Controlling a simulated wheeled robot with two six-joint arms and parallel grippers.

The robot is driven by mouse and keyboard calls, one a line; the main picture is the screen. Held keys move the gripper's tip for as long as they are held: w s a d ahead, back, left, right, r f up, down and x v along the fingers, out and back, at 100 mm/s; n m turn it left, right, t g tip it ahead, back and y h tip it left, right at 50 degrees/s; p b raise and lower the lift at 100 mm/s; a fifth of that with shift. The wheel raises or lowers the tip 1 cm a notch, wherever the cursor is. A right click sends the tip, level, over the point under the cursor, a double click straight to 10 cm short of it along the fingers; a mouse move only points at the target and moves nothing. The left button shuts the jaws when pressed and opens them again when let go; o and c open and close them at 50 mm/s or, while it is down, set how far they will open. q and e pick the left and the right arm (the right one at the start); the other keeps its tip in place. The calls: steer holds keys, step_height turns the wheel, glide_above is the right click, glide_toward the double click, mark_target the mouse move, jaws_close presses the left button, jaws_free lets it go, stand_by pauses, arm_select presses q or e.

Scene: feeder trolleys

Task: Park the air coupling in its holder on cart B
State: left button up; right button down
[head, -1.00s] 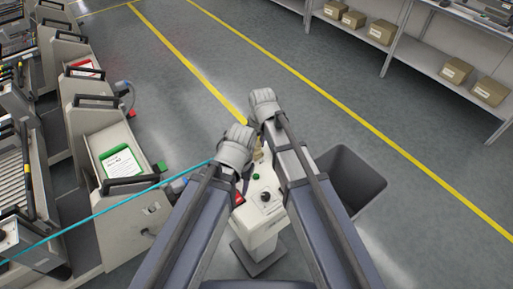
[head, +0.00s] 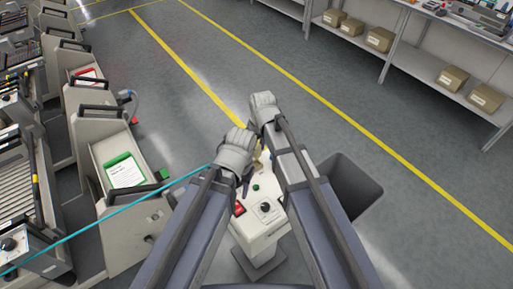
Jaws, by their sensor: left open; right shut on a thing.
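My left gripper (head: 238,140) is open, the lower of the two at mid-picture, seen from behind. My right gripper (head: 264,104) is shut, just above and to the right of it; what it grips is hidden by the gripper. A teal hose (head: 100,222) runs from the lower left up to my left forearm, where it passes out of sight. The air coupling itself is hidden. Pale carts stand at the left, one with a green-framed card (head: 125,172), one with a red-framed card (head: 87,78). I cannot read which is cart B, nor make out a coupling holder.
A pale pedestal with buttons (head: 265,225) stands below my arms. A dark grey bin (head: 365,178) is to its right. A shelf with cardboard boxes (head: 453,78) lines the upper right. The grey floor with yellow lines ahead is clear.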

mark_target(256, 147)
arm_select(q)
step_height(256, 147, up, 5)
steer(key=p, duration=0.3)
steer(key=shift+p, duration=0.35)
arm_select(e)
step_height(256, 147, up, 5)
arm_select(q)
steer(key=shift+r, duration=0.1)
arm_select(e)
steer(key=shift+r+p, duration=1.5)
arm_select(q)
step_height(256, 147, up, 3)
steer(key=shift+f, duration=0.1)
steer(key=shift+s+f, duration=0.1)
arm_select(e)
steer(key=shift+s+f, duration=0.15)
